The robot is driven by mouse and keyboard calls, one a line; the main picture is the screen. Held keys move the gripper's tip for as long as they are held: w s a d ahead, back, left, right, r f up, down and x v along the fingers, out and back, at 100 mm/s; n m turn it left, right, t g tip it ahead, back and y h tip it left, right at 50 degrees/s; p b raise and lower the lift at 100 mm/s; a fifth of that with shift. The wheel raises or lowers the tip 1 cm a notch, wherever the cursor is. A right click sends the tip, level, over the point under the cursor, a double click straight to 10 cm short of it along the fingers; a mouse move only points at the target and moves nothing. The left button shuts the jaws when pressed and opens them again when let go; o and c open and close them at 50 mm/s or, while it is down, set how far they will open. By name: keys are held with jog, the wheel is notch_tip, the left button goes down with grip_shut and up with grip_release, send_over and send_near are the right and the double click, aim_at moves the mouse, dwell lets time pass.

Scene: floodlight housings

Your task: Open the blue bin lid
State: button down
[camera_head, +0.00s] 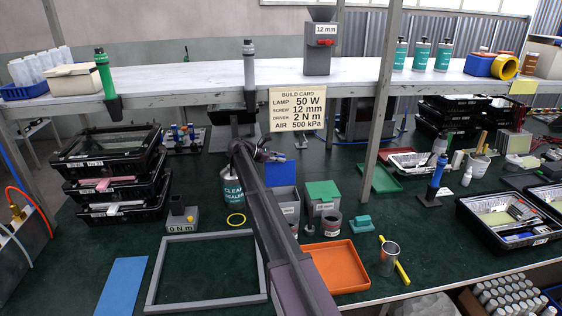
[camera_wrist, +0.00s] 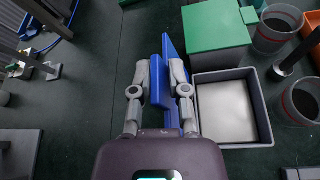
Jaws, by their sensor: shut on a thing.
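The blue bin lid (camera_head: 280,173) stands roughly upright at the back edge of its grey bin (camera_head: 287,203). In the wrist view the blue lid (camera_wrist: 175,62) is seen nearly edge-on beside the open grey bin (camera_wrist: 267,112), whose pale inside shows. My gripper (camera_wrist: 159,80) is shut on a blue part of the lid, with one finger on each side of it. In the head view my gripper (camera_head: 266,153) is near the lid's upper left, and my arm hides part of the bin's left side.
A bin with a shut green lid (camera_head: 322,189) stands just right of the grey bin. Dark cups (camera_head: 332,225) stand in front of it, and an orange tray (camera_head: 338,266) lies nearer. A grey frame (camera_head: 180,300) lies left of my arm. The shelf (camera_head: 200,80) runs above the back.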

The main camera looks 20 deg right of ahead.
jog(key=shift+w+f, duration=0.15)
jog(key=shift+w, duration=0.25)
jog(key=c, duration=0.8)
grip_release()
jog(key=shift+o, duration=0.2)
jog(key=shift+f, duration=0.1)
jog(key=w+p+v, duration=0.3)
jog(key=p+v, duration=0.3)
jog(key=v, duration=0.9)
dwell(1.1)
